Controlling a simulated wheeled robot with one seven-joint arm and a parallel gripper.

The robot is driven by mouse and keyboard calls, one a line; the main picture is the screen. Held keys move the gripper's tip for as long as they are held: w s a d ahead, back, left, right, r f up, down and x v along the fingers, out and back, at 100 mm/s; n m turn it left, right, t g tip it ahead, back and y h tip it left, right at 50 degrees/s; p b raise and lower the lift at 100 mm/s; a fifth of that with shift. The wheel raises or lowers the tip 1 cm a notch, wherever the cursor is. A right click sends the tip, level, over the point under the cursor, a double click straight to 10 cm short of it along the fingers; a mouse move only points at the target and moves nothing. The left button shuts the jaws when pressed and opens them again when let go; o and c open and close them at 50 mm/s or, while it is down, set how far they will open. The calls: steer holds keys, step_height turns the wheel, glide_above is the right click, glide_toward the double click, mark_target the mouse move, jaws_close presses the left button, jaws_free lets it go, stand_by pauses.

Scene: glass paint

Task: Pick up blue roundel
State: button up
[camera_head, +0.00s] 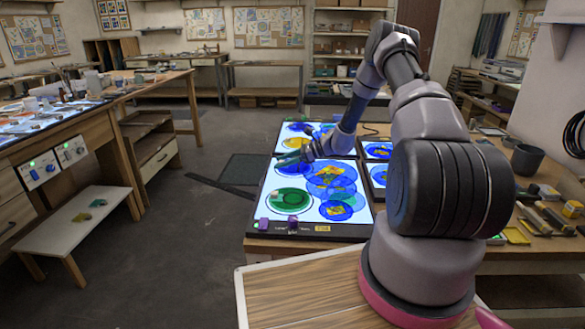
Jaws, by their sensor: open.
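Several blue glass discs lie on a lit panel (262,205) at the middle of the view, and I cannot tell which one is the blue roundel. Large translucent blue discs (345,190) overlap near the panel's right side, with yellow pieces among them. A smaller blue disc (328,211) lies just below them. More blue shows at the panel's far end (300,127), partly behind my arm. My gripper (284,160) is low over the panel's left-middle part, small in view, and is open. No disc is visibly held in it.
A green disc (290,199) lies at the panel's near left, and a yellow disc (297,142) beyond my gripper. Smaller lit panels (378,150) stand to the right, partly behind my arm. A dark cup (527,160) and tools stand further right. Open floor lies left.

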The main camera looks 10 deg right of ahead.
steer(key=shift+w+a+f, duration=0.2)
steer(key=shift+a+f, duration=0.05)
steer(key=shift+a, duration=0.25)
jaws_close()
